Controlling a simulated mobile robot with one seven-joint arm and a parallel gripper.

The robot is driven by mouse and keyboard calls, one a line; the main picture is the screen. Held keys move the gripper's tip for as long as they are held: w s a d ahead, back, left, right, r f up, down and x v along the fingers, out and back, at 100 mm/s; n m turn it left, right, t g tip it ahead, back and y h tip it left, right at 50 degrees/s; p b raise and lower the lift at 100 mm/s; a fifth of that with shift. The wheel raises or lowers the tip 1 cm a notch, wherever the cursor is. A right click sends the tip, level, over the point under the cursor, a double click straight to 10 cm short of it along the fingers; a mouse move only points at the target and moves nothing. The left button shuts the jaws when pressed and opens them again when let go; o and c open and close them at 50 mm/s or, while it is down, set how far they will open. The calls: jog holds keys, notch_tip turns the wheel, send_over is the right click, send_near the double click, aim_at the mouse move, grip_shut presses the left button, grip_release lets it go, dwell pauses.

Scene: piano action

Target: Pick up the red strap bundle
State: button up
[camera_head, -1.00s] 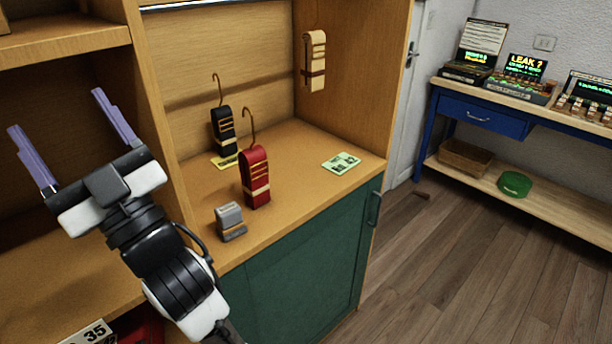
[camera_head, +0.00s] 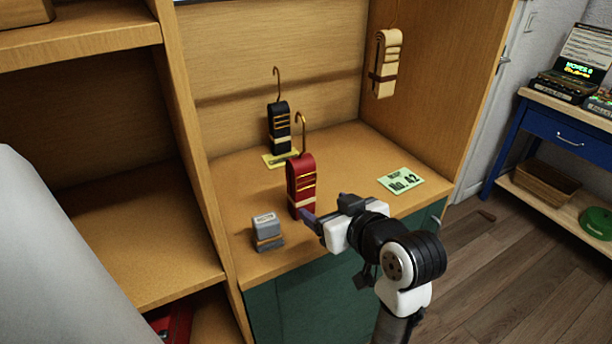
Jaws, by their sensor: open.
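The red strap bundle (camera_head: 300,180) stands upright on the wooden cabinet top, with a brass hook rising from its top and tan bands around it. My gripper (camera_head: 324,205) is open at the bundle's lower right, on its near side. One finger overlaps the bundle's lower edge in the picture; I cannot tell whether it touches. The other finger shows just right of the bundle. Nothing is visible between the fingers.
A black strap bundle (camera_head: 279,128) stands behind on a yellow card (camera_head: 272,160). A grey stamp-like block (camera_head: 267,231) stands at front left. A green card (camera_head: 400,181) marked No. 42 lies right. A cream bundle (camera_head: 386,62) hangs on the right wall. A wooden divider (camera_head: 190,140) stands left.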

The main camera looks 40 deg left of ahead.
aim_at(306, 193)
jog(key=x, duration=0.3)
jog(key=p+x, duration=0.1)
jog(key=x, duration=0.3)
jog(key=shift+d+f, duration=0.15)
jog(key=shift+f, duration=0.2)
jog(key=p+x, duration=0.1)
jog(key=x, duration=0.1)
jog(key=p+x, duration=0.1)
jog(key=x, duration=0.2)
jog(key=shift+w, duration=0.45)
jog(key=shift+w+a+f, duration=0.15)
jog(key=shift+a+f, duration=0.15)
jog(key=shift+a, duration=0.15)
jog(key=c, duration=1.2)
